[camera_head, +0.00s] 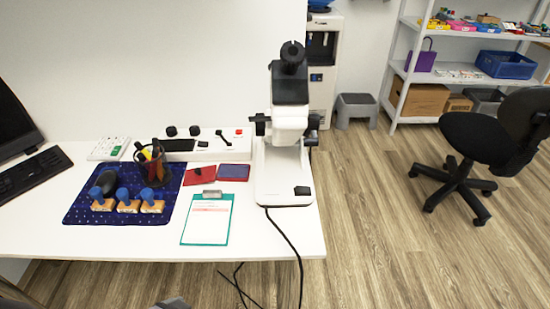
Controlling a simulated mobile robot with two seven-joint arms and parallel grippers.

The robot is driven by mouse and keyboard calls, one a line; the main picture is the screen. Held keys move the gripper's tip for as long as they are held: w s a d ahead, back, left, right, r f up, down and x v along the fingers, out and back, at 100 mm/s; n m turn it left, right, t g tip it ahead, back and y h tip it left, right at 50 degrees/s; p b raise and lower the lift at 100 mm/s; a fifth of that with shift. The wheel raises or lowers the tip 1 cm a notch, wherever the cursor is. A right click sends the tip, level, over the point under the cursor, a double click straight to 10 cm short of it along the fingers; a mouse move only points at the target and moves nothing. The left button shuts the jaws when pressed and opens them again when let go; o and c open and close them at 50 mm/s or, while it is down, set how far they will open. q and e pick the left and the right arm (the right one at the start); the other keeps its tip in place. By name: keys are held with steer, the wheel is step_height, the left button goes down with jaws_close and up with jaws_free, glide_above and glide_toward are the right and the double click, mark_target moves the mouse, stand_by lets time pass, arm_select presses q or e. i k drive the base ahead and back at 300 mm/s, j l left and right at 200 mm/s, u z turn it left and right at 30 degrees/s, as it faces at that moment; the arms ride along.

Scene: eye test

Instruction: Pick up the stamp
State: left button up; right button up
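Three stamps stand in a row on the dark blue mat (80,213) at the left of the white desk. Each has a blue round knob and a light wooden base: the left stamp (102,206), the middle stamp (127,207) and the right stamp (152,207). They look upright, near the mat's front edge. Neither of my grippers shows clearly. A small grey shape is cut off at the bottom edge, and I cannot tell which part it is.
Behind the stamps are a mouse (104,177) and a pen holder (154,170). To the right are a clipboard (206,222), a red pad (201,175), a blue pad (233,172) and a white microscope (283,176). A keyboard (32,172) is left.

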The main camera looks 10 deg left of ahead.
mark_target(101, 205)
steer(key=u, duration=1.6)
